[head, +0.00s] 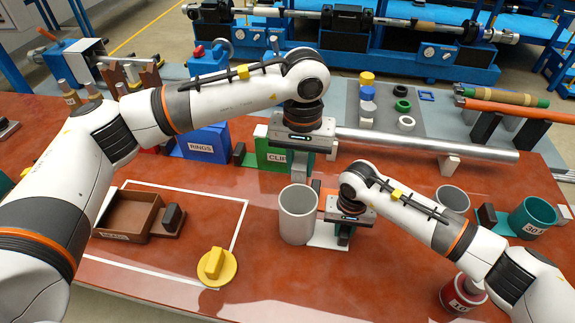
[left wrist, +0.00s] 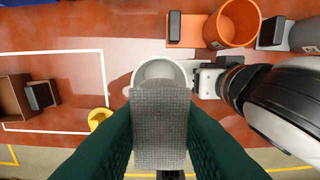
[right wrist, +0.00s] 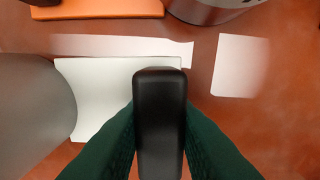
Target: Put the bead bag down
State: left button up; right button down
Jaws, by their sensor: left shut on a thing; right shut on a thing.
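The bead bag (left wrist: 160,125) is a grey, woven-looking piece between the green fingers of my left gripper (left wrist: 160,140). In the head view my left gripper (head: 300,150) hangs above and behind the grey open cup (head: 297,218). In the left wrist view the bag covers part of the cup's rim (left wrist: 158,70). My right gripper (head: 345,222) is shut on a black upright handle (right wrist: 160,115). The handle stands by a white plate (right wrist: 95,95), next to the cup on its right. The bag's lower end is hard to make out in the head view.
A brown tray (head: 127,212) and a yellow knobbed disc (head: 217,265) lie inside or on a white outline at left. A green CLIP bin (head: 268,155) and blue RINGS bin (head: 205,143) stand behind. A metal tube (head: 430,144) spans the back right. A teal cup (head: 532,218) stands right.

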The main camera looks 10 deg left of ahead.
aim_at(299, 173)
pick_arm(q)
jog(key=shift+f, duration=5)
jog(key=o, duration=1)
notch_tip(299, 173, up, 7)
